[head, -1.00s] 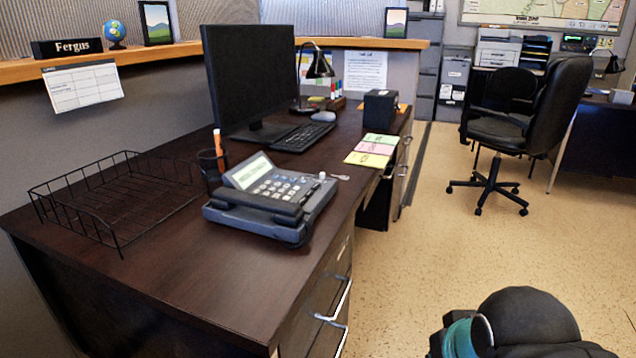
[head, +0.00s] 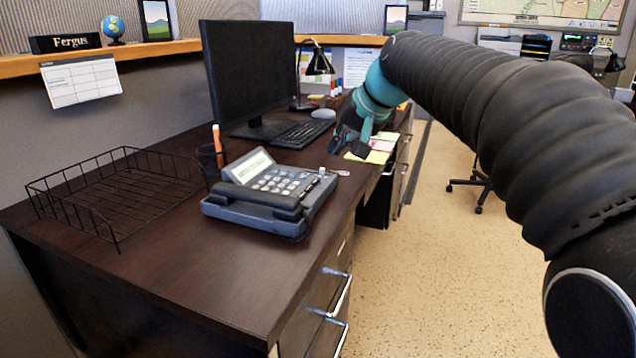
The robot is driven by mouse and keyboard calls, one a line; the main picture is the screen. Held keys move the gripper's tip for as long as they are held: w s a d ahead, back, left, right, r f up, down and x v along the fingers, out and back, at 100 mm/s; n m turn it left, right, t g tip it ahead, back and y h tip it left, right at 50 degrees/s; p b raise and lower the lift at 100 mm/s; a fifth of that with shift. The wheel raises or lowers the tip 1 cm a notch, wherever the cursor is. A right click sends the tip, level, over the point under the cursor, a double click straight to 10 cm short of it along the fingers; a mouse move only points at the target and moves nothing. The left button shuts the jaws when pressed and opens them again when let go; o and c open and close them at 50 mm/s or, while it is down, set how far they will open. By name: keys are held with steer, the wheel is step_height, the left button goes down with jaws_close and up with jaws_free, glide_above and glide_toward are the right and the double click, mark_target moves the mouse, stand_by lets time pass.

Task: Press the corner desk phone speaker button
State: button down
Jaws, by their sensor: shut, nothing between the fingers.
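The desk phone (head: 262,203) sits on the near part of the dark wooden desk, with its handset along the front edge, a lit screen and a keypad. Single buttons are too small to name, so I cannot tell which is the speaker button. My gripper (head: 345,148) is over the desk, to the right of and beyond the phone, close to the sticky notes (head: 379,157). It points down toward the phone's right side and appears apart from it. Its fingers are small and dark here and look closed, with nothing seen in them.
A wire tray (head: 112,200) lies left of the phone, and a pen cup (head: 208,157) stands just behind it. The monitor (head: 248,75), keyboard (head: 292,133) and mouse (head: 322,113) are farther back. The desk's front left area is clear.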

steer(key=r+y, duration=0.1)
glide_above(308, 179)
steer(key=s+d, duration=0.2)
steer(key=shift+s+d+r, duration=0.1)
steer(key=shift+d+r, duration=0.05)
steer(key=shift+r, duration=0.05)
steer(key=shift+f, duration=0.15)
step_height(308, 179, down, 8)
steer(key=b, duration=0.8)
steer(key=shift+f, duration=0.25)
stand_by(0.6)
steer(key=shift+f, duration=0.45)
steer(key=shift+f+b, duration=0.4)
stand_by(0.8)
steer(key=shift+r, duration=0.15)
steer(key=shift+r+p, duration=0.7)
steer(key=shift+p, duration=0.15)
